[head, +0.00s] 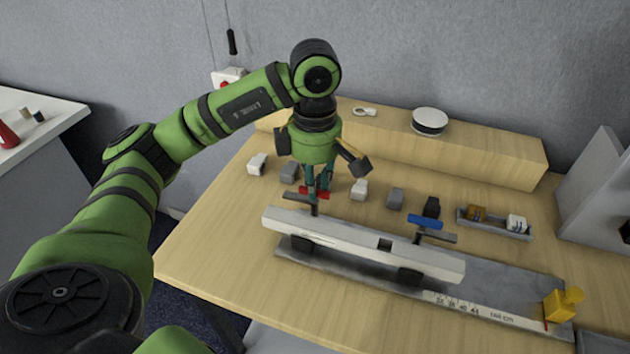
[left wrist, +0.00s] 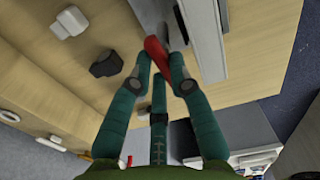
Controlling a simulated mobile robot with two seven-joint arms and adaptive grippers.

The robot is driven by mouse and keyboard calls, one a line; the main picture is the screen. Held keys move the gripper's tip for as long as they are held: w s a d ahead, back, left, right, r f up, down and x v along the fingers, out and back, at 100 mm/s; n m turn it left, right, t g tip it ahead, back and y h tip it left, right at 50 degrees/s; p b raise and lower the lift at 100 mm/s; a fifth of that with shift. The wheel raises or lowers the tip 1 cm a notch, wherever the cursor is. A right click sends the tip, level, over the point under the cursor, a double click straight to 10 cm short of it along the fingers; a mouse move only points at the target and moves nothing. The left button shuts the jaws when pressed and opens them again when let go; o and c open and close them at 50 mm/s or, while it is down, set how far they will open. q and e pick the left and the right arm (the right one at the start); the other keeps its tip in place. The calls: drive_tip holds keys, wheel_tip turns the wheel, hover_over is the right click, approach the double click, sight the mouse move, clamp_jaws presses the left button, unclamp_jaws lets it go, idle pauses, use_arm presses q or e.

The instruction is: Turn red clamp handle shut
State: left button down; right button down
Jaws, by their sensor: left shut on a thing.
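The red clamp handle (head: 313,193) is at the left end of the long grey-white rail (head: 345,240). In the left wrist view the red handle (left wrist: 156,56) lies between the fingertips. My left gripper (head: 318,188) comes down from above and is shut on the red handle; its teal fingers (left wrist: 165,84) touch it from both sides. The fingers hide part of the handle in the head view. A second clamp with a blue handle (head: 426,222) is farther right on the rail. My right gripper is not in view.
Several small grey, white and black blocks stand behind the rail, such as a white one (head: 359,189). A small tray (head: 494,224) holds two objects. A yellow piece (head: 562,304) is on the base plate's right end. A wooden ledge (head: 470,149) runs along the back.

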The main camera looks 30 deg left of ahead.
use_arm(q)
drive_tip(key=n+b, duration=0.1)
drive_tip(key=n, duration=0.1)
drive_tip(key=shift+f+n, duration=0.1)
drive_tip(key=shift+n, duration=0.3)
drive_tip(key=n+b, duration=0.1)
drive_tip(key=n, duration=0.3)
drive_tip(key=shift+s+a+n, duration=0.1)
drive_tip(key=shift+n, duration=0.2)
drive_tip(key=n, duration=0.5)
drive_tip(key=shift+s, duration=0.1)
drive_tip(key=shift+s+n, duration=0.1)
drive_tip(key=shift+n, duration=2.3)
drive_tip(key=c, duration=1.1)
unclamp_jaws()
drive_tip(key=shift+c, duration=0.2)
